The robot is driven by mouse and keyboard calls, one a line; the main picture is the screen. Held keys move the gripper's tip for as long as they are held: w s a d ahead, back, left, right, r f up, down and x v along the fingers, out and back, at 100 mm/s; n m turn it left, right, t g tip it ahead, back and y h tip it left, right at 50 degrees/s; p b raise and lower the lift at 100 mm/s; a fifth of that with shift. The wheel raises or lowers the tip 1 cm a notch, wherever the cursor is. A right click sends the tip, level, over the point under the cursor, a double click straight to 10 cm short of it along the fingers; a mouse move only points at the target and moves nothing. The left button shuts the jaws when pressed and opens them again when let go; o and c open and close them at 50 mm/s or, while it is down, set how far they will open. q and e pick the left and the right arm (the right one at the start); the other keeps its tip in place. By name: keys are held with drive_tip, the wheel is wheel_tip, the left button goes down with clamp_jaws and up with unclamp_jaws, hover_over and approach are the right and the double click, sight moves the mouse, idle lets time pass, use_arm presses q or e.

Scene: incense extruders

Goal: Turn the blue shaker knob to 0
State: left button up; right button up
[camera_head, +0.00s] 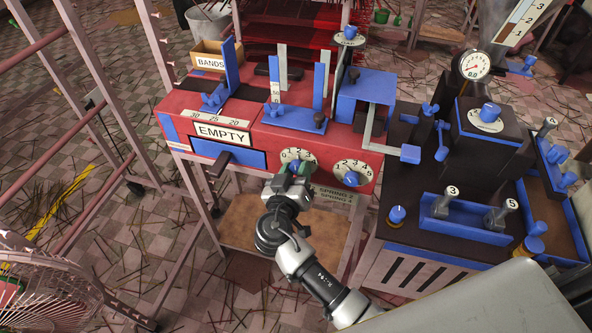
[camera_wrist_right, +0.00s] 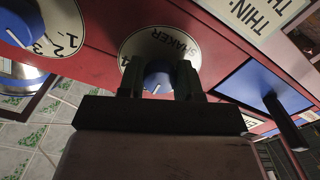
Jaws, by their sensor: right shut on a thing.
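The shaker dial is a round cream plate with a blue knob on the front of the red machine. In the right wrist view the blue shaker knob (camera_wrist_right: 158,76) sits on the plate lettered SHAKER (camera_wrist_right: 181,42), with a 4 near its left edge. A short white mark on the knob faces the gripper; the number it points to is hidden. My right gripper (camera_wrist_right: 159,80) is shut on this knob, one dark finger on each side. In the head view my right gripper (camera_head: 291,178) covers the lower part of the shaker dial (camera_head: 297,156). My left gripper is not in view.
A second numbered dial with a blue knob (camera_head: 351,178) sits just right of the shaker dial. Left are a blue drawer front (camera_head: 228,154) with a dark handle and an EMPTY sign (camera_head: 220,132). A dark workbench (camera_head: 425,220) with blue fixtures stands to the right.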

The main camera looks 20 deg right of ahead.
drive_tip(key=shift+n, duration=1.1)
drive_tip(key=shift+r+n+p, duration=0.2)
drive_tip(key=shift+n+p, duration=1.65)
drive_tip(key=shift+n, duration=3.65)
drive_tip(key=o, duration=0.9)
drive_tip(key=shift+s, duration=0.1)
drive_tip(key=b+v, duration=0.1)
drive_tip(key=v, duration=0.9)
drive_tip(key=shift+s+a, duration=0.25)
drive_tip(key=shift+s, duration=0.05)
